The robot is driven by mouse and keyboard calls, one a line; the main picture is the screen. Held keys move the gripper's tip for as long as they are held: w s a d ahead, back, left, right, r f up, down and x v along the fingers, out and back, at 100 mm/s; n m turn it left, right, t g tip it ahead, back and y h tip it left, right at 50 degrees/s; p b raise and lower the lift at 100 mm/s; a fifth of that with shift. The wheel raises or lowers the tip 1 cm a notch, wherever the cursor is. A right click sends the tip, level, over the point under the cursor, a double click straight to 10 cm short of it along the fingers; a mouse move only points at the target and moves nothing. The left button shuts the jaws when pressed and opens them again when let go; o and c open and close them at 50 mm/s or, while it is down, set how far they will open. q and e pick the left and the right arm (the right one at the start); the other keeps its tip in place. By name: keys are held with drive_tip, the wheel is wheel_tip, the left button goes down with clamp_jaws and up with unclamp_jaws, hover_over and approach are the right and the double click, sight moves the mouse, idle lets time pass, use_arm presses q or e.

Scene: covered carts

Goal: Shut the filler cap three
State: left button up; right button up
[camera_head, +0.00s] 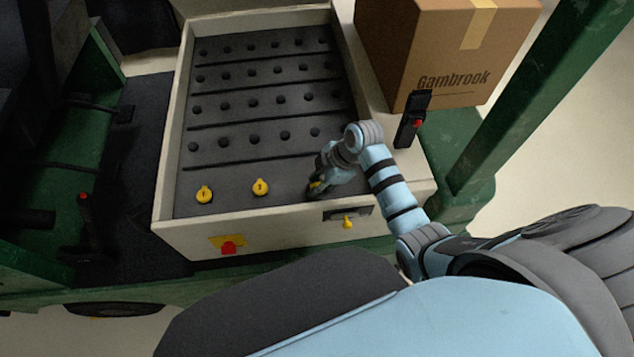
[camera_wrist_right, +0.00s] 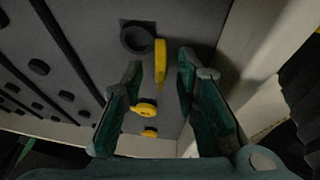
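The third filler cap is a yellow lid (camera_wrist_right: 160,65) standing open, edge-on, beside its dark round filler neck (camera_wrist_right: 138,38) in the wrist view. In the head view only a bit of its yellow (camera_head: 316,184) shows beside my gripper. My right gripper (camera_head: 315,188) is over the front right corner of the battery top. In the wrist view its green fingers (camera_wrist_right: 161,62) are apart, one on each side of the lid, with gaps visible. Contact cannot be told. Two other yellow caps (camera_head: 205,194) (camera_head: 261,187) sit to the left on their fillers. My left gripper is not in view.
The dark battery top with rows of plugs (camera_head: 255,103) lies inside a cream case (camera_head: 290,237). A cardboard box (camera_head: 440,50) and a black lever with a red button (camera_head: 412,120) stand to the right. A green post (camera_head: 540,95) rises at far right.

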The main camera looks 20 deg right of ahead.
drive_tip(key=shift+s, duration=0.1)
drive_tip(key=shift+c, duration=0.4)
clamp_jaws()
drive_tip(key=shift+r, duration=0.1)
drive_tip(key=shift+w+d+g, duration=0.1)
drive_tip(key=shift+w+g, duration=0.3)
drive_tip(key=shift+g, duration=0.2)
drive_tip(key=shift+w+d+g+y+b, duration=0.1)
drive_tip(key=shift+w+g+y+b, duration=0.25)
drive_tip(key=shift+g, duration=0.25)
drive_tip(key=g+b, duration=0.1)
drive_tip(key=b, duration=0.3)
drive_tip(key=w+f+m+g+y+b, duration=0.1)
drive_tip(key=g+b, duration=0.1)
drive_tip(key=b, duration=0.3)
drive_tip(key=shift+w+d+g, duration=0.15)
drive_tip(key=shift+g, duration=0.15)
drive_tip(key=shift+r+b, duration=0.2)
drive_tip(key=shift+b, duration=0.35)
drive_tip(key=shift+g, duration=0.3)
